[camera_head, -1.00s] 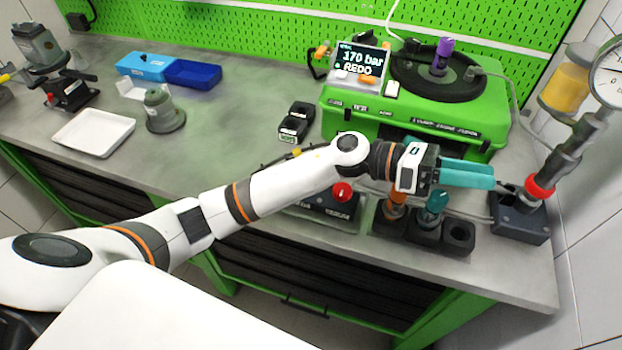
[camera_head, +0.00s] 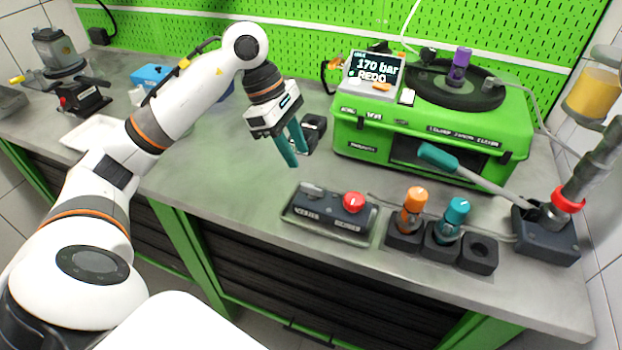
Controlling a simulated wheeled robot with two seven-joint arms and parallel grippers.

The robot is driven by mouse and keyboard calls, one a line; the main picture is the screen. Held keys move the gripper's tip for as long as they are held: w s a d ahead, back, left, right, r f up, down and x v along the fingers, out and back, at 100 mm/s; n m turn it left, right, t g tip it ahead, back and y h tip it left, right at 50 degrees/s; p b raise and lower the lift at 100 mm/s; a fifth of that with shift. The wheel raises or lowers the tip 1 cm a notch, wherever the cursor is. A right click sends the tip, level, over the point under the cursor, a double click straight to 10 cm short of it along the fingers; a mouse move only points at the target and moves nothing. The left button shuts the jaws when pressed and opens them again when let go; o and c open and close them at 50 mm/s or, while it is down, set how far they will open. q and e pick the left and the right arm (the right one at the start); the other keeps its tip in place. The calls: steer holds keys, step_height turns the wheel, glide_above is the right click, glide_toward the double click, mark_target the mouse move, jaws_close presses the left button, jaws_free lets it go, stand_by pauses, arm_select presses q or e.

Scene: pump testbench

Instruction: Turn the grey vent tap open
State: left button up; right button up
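A small grey piece (camera_head: 312,189), which looks like the vent tap, sits at the back left of a dark control box (camera_head: 325,218) with a red knob (camera_head: 353,202). It is too small to tell which way it is turned. My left gripper (camera_head: 299,157) hangs behind and a little left of the control box, above the bench. Its teal fingers point down with a gap between them, and nothing shows in them. It is apart from the grey piece. My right gripper is not in view.
A hand pump lever with a teal grip (camera_head: 437,156) reaches left from the dark pump base (camera_head: 546,234). An orange-capped bottle (camera_head: 414,205) and a teal-capped bottle (camera_head: 456,212) stand in holders. The green test unit (camera_head: 430,135) stands behind. Bench left of the control box is clear.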

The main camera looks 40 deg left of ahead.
mark_target(312, 185)
arm_select(q)
steer(key=p+x, duration=0.1)
steer(key=x, duration=0.7)
steer(key=shift+c, duration=0.2)
jaws_close()
